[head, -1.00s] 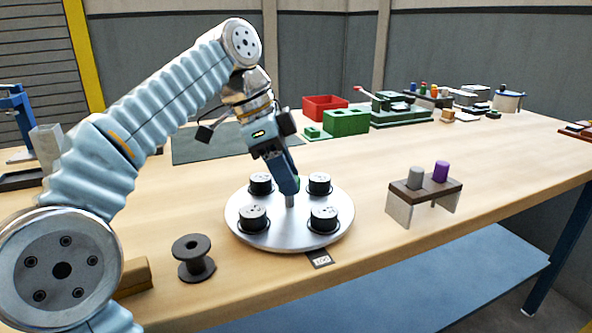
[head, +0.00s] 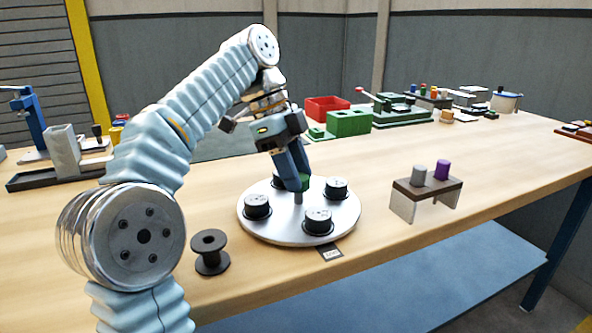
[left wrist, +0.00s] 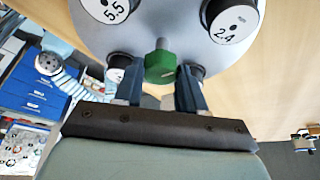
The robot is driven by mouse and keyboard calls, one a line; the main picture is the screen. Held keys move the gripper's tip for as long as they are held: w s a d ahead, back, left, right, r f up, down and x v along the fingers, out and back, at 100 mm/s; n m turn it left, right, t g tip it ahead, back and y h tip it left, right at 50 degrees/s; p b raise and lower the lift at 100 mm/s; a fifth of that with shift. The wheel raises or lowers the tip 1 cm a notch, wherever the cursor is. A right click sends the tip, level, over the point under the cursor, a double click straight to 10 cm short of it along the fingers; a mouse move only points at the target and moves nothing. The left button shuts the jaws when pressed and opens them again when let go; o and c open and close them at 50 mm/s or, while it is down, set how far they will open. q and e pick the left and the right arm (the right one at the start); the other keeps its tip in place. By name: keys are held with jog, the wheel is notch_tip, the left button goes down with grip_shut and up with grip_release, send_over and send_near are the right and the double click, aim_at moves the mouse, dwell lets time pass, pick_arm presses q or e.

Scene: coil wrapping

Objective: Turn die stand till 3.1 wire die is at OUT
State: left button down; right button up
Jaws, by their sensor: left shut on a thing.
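The die stand is a round silver plate (head: 262,230) on the table, carrying black dies with white tops around a centre post. A green knob (left wrist: 160,67) tops the post. My left gripper (head: 301,184) is shut on this knob from above; its two fingers flank it in the left wrist view. There I read a 5.5 die (left wrist: 107,10) and a 2.4 die (left wrist: 233,22); the other two dies are partly hidden and unreadable. A small dark tag (head: 331,252) lies at the plate's front edge, its writing too small to read. My right gripper is not seen.
A black spool (head: 210,252) stands left of the plate. A small brown-topped stand (head: 428,188) with grey and purple cylinders is to the right. Red (head: 327,106) and green (head: 349,122) boxes stand behind. The table front between plate and small stand is clear.

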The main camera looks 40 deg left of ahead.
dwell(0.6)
pick_arm(q)
jog(key=c, duration=0.7)
grip_release()
